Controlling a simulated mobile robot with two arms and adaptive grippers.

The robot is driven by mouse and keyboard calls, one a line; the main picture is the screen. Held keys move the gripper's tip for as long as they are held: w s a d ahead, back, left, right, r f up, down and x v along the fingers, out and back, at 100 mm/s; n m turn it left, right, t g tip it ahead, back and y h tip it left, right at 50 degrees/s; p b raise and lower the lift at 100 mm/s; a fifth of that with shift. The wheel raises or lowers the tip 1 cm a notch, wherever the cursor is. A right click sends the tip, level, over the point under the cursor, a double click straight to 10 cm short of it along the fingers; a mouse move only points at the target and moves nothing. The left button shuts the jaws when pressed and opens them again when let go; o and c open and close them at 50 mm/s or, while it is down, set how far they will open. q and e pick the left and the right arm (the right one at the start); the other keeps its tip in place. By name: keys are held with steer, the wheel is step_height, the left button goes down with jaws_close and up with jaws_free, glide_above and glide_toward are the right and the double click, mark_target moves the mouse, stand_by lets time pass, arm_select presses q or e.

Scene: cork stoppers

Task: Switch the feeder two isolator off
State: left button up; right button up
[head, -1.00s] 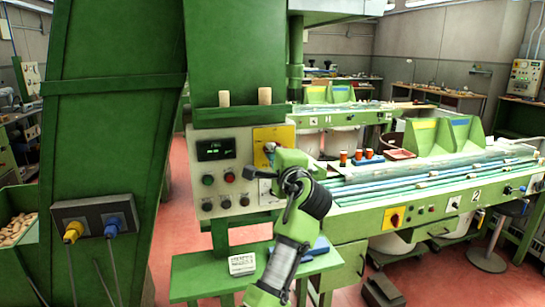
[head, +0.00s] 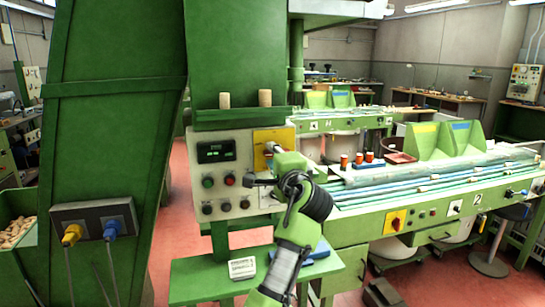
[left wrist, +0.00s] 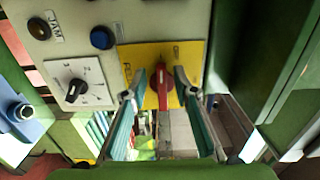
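A yellow plate (head: 285,134) with a red rotary handle sits on the grey control panel (head: 217,140). My left gripper (head: 264,166) is in front of this plate and partly hides it. In the left wrist view, the red handle (left wrist: 163,88) stands between the two fingers of my left gripper (left wrist: 160,80). The fingers are open, with a gap on each side of the handle. The lettering on the plate is only partly readable. Another yellow plate with a red knob (head: 394,221) is on the front of the bench marked 2 (head: 478,198). My right gripper is not in view.
A black selector knob (left wrist: 76,90) and a blue button (left wrist: 102,38) are close beside the yellow plate. A small green table (head: 200,278) with a white pad stands below the panel. A green column (head: 112,120) blocks the left. Red floor is open between.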

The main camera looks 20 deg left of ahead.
arm_select(q)
steer(key=v, duration=0.7)
steer(key=shift+s+d, duration=0.15)
steer(key=shift+s, duration=0.1)
